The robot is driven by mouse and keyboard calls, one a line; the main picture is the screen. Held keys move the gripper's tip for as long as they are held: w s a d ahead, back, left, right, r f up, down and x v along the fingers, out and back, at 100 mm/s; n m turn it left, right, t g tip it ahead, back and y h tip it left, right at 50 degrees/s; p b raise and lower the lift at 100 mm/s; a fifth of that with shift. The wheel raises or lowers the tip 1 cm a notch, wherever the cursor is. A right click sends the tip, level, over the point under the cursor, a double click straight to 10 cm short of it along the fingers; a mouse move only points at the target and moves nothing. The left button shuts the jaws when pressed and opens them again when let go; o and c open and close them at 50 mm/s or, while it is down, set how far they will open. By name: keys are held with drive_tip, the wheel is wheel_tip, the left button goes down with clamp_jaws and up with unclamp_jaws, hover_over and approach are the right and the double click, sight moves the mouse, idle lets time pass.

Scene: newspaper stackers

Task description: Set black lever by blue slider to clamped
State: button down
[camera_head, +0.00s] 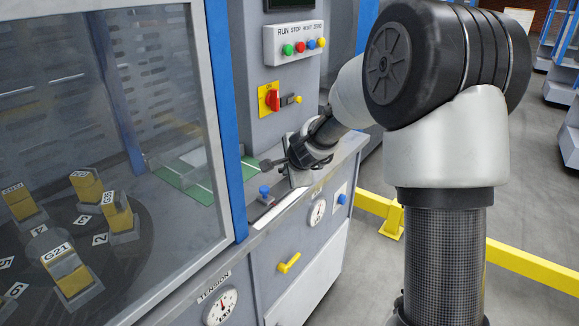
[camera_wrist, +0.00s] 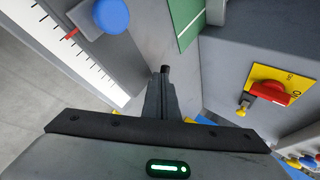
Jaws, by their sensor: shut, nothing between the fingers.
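The blue slider (camera_head: 264,190) stands on the counter's front ledge, beside a white scale. It also shows at the top left of the wrist view (camera_wrist: 110,15), with a red pointer over the scale's marks. My gripper (camera_head: 281,161) is low over the counter, behind and right of the slider, pointing left. In the wrist view its fingers (camera_wrist: 161,92) are together with nothing between them. A small black rounded tip (camera_wrist: 165,69) shows just past the fingertips. It may be the black lever's end; I cannot tell whether they touch. The rest of the lever is hidden.
A red switch (camera_head: 273,100) on a yellow plate and a button box (camera_head: 294,44) are on the panel behind. A green board (camera_head: 190,178) lies at left, partly behind the blue post (camera_head: 224,110). A yellow handle (camera_head: 289,263) is on the front.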

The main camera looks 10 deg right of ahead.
drive_tip(key=shift+w+a+r+m+h+p, duration=0.15)
drive_tip(key=shift+a+m+h+p, duration=0.15)
drive_tip(key=shift+m+h+p, duration=0.4)
drive_tip(key=shift+w+m+p, duration=0.1)
drive_tip(key=shift+m+p, duration=0.3)
drive_tip(key=shift+p, duration=0.3)
drive_tip(key=p, duration=0.2)
drive_tip(key=w+m+h+p, duration=0.1)
drive_tip(key=p, duration=0.1)
drive_tip(key=m+h+p, duration=0.1)
drive_tip(key=p, duration=0.1)
drive_tip(key=shift+w+a+r, duration=0.15)
drive_tip(key=shift+a+r, duration=0.1)
drive_tip(key=shift+a, duration=0.1)
drive_tip(key=shift+w+f+m+h+p, duration=0.25)
drive_tip(key=shift+w+p, duration=0.25)
drive_tip(key=shift+p, duration=0.55)
drive_tip(key=shift+w+f+p, duration=0.15)
drive_tip(key=shift+w+p, duration=1.05)
wheel_tip(320, 180, up, 10)
drive_tip(key=p, duration=0.4)
